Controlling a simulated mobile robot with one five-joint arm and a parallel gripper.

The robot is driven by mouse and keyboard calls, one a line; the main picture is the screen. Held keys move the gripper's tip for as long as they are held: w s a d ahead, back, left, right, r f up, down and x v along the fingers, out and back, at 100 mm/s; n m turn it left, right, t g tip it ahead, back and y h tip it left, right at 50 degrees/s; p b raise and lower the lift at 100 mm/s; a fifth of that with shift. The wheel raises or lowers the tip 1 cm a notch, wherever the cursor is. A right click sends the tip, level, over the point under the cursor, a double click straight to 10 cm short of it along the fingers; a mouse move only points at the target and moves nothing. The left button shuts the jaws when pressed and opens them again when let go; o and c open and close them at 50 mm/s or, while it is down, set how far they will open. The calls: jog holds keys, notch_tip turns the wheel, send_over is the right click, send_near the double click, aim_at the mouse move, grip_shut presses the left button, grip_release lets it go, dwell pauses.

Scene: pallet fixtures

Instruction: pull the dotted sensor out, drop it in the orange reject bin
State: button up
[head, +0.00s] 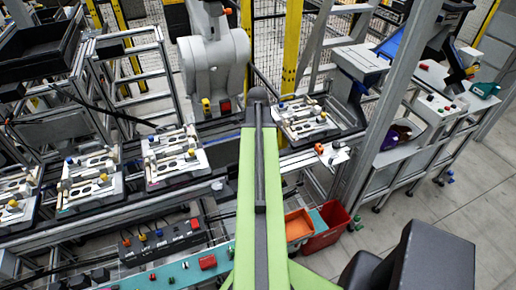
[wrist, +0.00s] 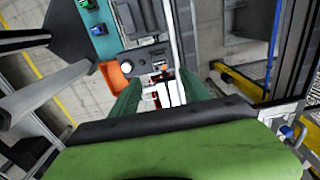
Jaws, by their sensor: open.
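My gripper (wrist: 160,88) shows in the wrist view as two green fingers spread apart. Small red and white parts show between them, but I cannot tell whether they are below or touching. An orange bin (head: 299,226) stands beside a red bin (head: 326,238), right of my arm in the head view. An orange bin also shows in the wrist view (wrist: 118,76), left of the fingers. Sensors with yellow caps (head: 192,153) and blue caps (head: 69,161) sit on pallet fixtures (head: 158,177). No dots can be made out, so I cannot tell which sensor is dotted.
Another pallet fixture (head: 328,133) stands right of my arm. A white and grey machine (head: 214,62) stands behind the pallet line. A dark control box (head: 161,242) lies at the front. A shelved workstation (head: 425,110) and a metal post are at the right. Open floor lies at the lower right.

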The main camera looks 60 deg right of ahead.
notch_tip(320, 180, down, 11)
jog(key=b, duration=0.9)
jog(key=shift+f+b, duration=0.1)
jog(key=shift+b, duration=0.2)
grip_shut()
